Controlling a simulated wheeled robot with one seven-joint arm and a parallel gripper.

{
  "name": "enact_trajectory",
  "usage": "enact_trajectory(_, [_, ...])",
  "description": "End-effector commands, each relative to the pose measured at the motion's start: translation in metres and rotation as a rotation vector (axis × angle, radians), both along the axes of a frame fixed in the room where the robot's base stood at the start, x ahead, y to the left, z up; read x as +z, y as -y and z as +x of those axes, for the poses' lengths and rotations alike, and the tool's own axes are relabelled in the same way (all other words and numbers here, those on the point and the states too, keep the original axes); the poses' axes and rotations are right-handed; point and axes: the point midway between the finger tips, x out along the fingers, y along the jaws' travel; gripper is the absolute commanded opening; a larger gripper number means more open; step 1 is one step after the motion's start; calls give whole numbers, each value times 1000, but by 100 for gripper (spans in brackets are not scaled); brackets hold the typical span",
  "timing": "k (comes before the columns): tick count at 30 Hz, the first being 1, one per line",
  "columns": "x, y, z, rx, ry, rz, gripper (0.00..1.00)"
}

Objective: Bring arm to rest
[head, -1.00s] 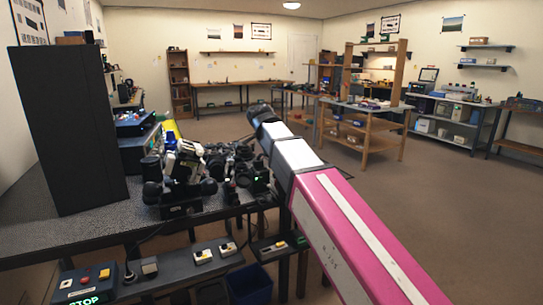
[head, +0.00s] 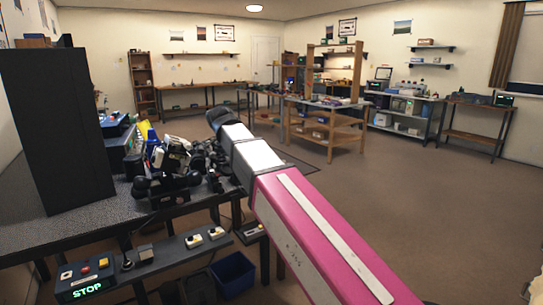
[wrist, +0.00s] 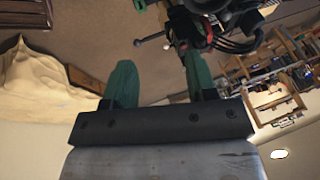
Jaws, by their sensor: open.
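My arm (head: 325,240), with a pink link and white and grey sections, reaches from the lower right toward the middle of the head view. Its far end is beside the right edge of the dark bench (head: 70,228); the fingers cannot be made out there. In the wrist view my gripper (wrist: 158,66) shows two green fingers set well apart, with nothing held between them. Dark cabled equipment (wrist: 215,25) lies beyond the right finger, apart from it as far as I can tell.
A tall black cabinet (head: 60,125) and cluttered dark equipment (head: 175,165) stand on the bench. A control strip with a lit STOP panel (head: 87,289) runs along its front. A wooden shelf unit (head: 325,125) stands farther back. The floor (head: 420,200) to the right is clear.

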Motion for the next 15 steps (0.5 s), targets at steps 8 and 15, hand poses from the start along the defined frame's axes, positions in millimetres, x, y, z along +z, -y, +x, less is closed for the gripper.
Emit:
enact_trajectory(8, [-23,17,2,42,-31,-21,52])
enact_trajectory(15, [-56,42,4,106,-73,-49,52])
